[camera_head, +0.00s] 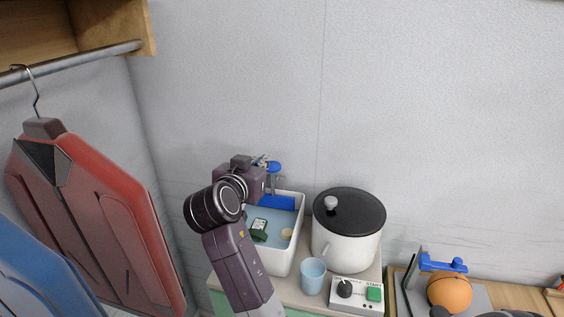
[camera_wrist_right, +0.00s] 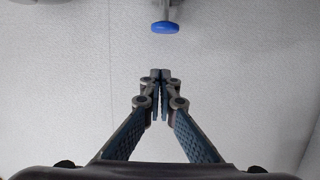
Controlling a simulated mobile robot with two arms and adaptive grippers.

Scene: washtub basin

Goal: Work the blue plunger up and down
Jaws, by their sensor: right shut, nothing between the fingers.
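The blue plunger (camera_head: 273,167) is a round blue knob on a thin grey stem at the back of the white washtub basin (camera_head: 298,225) in the head view. In the right wrist view the blue knob (camera_wrist_right: 165,27) shows ahead of the fingertips, near the top edge, with a grey stem beyond it. My right gripper (camera_head: 262,160) is shut and empty, just left of the knob in the head view. In the right wrist view its fingertips (camera_wrist_right: 161,75) are together, with a visible gap to the knob. My arm hides the basin's left side. My left gripper is not in view.
In the basin lie a dark green item (camera_head: 259,230) and a small yellow piece (camera_head: 287,234). A white pot (camera_head: 343,245) with a black lid, a blue cup (camera_head: 313,276) and a control box (camera_head: 357,295) stand to the right. A red jacket (camera_head: 95,215) hangs at left.

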